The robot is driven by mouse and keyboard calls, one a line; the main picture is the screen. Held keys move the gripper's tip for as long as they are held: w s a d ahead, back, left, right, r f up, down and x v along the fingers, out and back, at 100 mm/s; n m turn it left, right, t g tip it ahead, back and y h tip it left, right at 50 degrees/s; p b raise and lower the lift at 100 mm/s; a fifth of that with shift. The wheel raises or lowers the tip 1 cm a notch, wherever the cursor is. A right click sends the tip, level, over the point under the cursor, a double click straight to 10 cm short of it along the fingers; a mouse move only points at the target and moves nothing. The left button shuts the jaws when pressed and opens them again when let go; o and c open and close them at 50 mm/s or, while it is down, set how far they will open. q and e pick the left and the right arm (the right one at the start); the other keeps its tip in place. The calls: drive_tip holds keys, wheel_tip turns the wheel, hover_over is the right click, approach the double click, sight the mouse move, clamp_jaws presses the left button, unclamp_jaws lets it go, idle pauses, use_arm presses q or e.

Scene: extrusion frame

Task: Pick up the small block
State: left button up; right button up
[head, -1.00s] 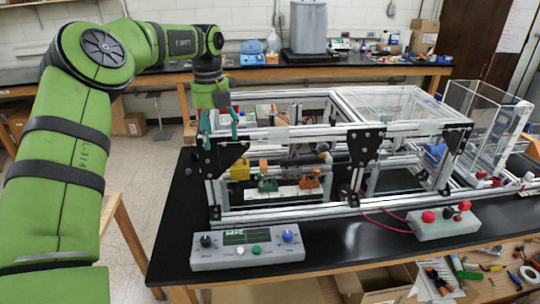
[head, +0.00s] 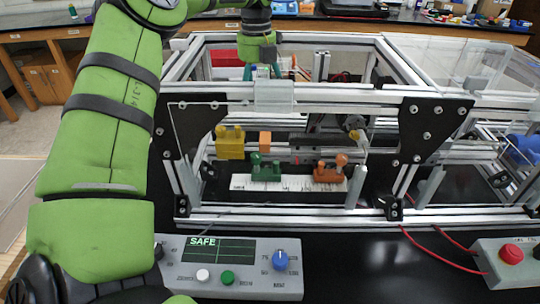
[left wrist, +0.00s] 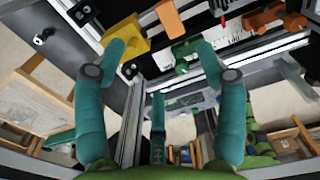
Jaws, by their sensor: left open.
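The small block, an orange piece (head: 265,140), sits inside the extrusion frame (head: 330,98), between a yellow piece (head: 230,143) and the middle of the frame. It also shows in the left wrist view (left wrist: 170,18) near the top edge, beyond my fingertips. My left gripper (head: 262,72) is at the top of the frame, above and behind the block in the head view. In the left wrist view my left gripper (left wrist: 160,52) has its teal fingers spread wide, with nothing between the tips. My right gripper is not in view.
A green clamp (head: 265,170) and an orange clamp (head: 330,172) stand on a white scale strip below the block. Frame bars and black corner plates (head: 436,128) surround them. A grey control box (head: 235,265) reading SAFE and red cables lie in front.

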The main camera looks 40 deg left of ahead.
use_arm(q)
drive_tip(key=f+b, duration=0.1)
drive_tip(key=f, duration=0.1)
drive_tip(key=f+b, duration=0.1)
drive_tip(key=f, duration=0.1)
drive_tip(key=f+b, duration=0.2)
drive_tip(key=shift+w+a+f, duration=0.1)
drive_tip(key=shift+w+f, duration=0.1)
drive_tip(key=shift+w, duration=0.1)
drive_tip(key=shift+f, duration=0.25)
drive_tip(key=shift+s+f, duration=0.15)
drive_tip(key=shift+f, duration=0.45)
drive_tip(key=f+p, duration=0.1)
drive_tip(key=f, duration=0.1)
drive_tip(key=d+f+p, duration=0.1)
drive_tip(key=f, duration=0.1)
drive_tip(key=shift+s+d+f, duration=0.1)
drive_tip(key=shift+f, duration=0.6)
drive_tip(key=c, duration=1)
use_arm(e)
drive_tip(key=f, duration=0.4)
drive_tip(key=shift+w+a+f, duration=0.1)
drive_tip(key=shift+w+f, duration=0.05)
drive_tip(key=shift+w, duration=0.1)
